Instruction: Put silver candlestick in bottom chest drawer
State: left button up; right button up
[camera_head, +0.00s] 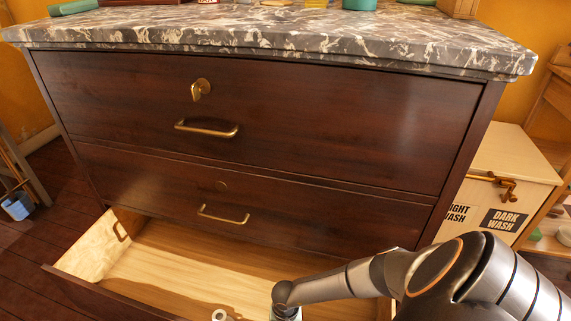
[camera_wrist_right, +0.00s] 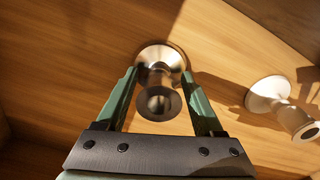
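A shiny silver candlestick (camera_wrist_right: 162,66) stands on a wooden floor in the right wrist view, its round base away from the camera and its top toward it. My right gripper (camera_wrist_right: 160,75) has its two green fingers on either side of it, spread, with narrow gaps showing. The bottom drawer (camera_head: 185,266) of the dark chest is pulled out, and my right arm reaches down into it. The fingers are out of the head view. My left gripper is in neither view.
A second, paler candlestick (camera_wrist_right: 268,98) is beside the first; a pale round top (camera_head: 220,315) shows in the drawer. The two upper drawers (camera_head: 250,120) are shut, the top one with a key. A laundry box (camera_head: 500,180) stands right.

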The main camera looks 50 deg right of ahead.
jog(key=shift+o, duration=0.3)
jog(key=shift+r, duration=0.1)
pick_arm(q)
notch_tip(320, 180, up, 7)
jog(key=p, duration=0.6)
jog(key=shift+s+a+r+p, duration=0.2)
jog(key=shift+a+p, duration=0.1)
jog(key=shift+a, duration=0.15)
pick_arm(e)
notch_tip(320, 180, up, 12)
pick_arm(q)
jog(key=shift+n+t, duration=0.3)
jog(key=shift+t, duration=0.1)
pick_arm(e)
jog(key=shift+r, duration=0.1)
